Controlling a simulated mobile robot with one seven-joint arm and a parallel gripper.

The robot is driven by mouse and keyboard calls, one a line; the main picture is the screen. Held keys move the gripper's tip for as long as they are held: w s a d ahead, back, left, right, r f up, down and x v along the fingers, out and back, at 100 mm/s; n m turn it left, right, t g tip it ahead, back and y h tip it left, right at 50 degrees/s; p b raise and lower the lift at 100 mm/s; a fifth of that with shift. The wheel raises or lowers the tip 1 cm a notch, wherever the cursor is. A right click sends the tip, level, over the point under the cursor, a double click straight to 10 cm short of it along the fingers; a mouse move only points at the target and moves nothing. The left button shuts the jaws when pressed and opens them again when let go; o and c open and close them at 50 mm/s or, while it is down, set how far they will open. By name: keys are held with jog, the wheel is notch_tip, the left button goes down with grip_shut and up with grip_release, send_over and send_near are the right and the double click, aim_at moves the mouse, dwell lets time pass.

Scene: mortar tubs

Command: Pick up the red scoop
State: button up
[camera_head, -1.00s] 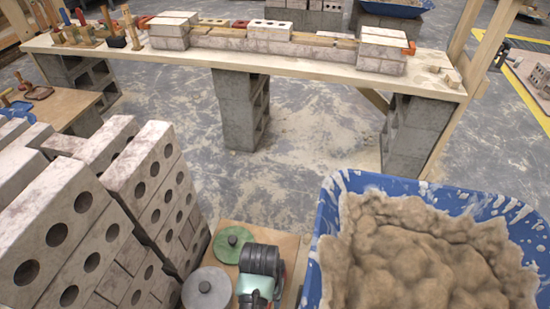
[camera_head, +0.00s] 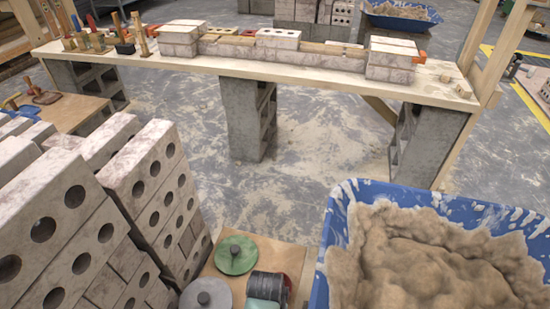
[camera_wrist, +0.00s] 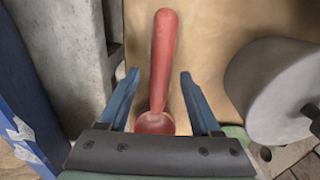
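The red scoop (camera_wrist: 164,55) lies on a wooden board in the wrist view. Its handle points to the top of the picture and its round end is near the gripper's base. My gripper (camera_wrist: 160,74) is open, with one blue finger on each side of the scoop. Gaps show between the scoop and both fingers. I cannot tell how far the fingertips are above the board.
A grey lidded round thing (camera_wrist: 270,90) stands close on the right in the wrist view. In the head view, a green disc (camera_head: 236,256) and a grey disc (camera_head: 205,296) lie near my arm. Stacked bricks (camera_head: 60,235) stand left; a blue mortar tub (camera_head: 345,205) stands right.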

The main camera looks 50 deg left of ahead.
grip_shut()
dwell(1.3)
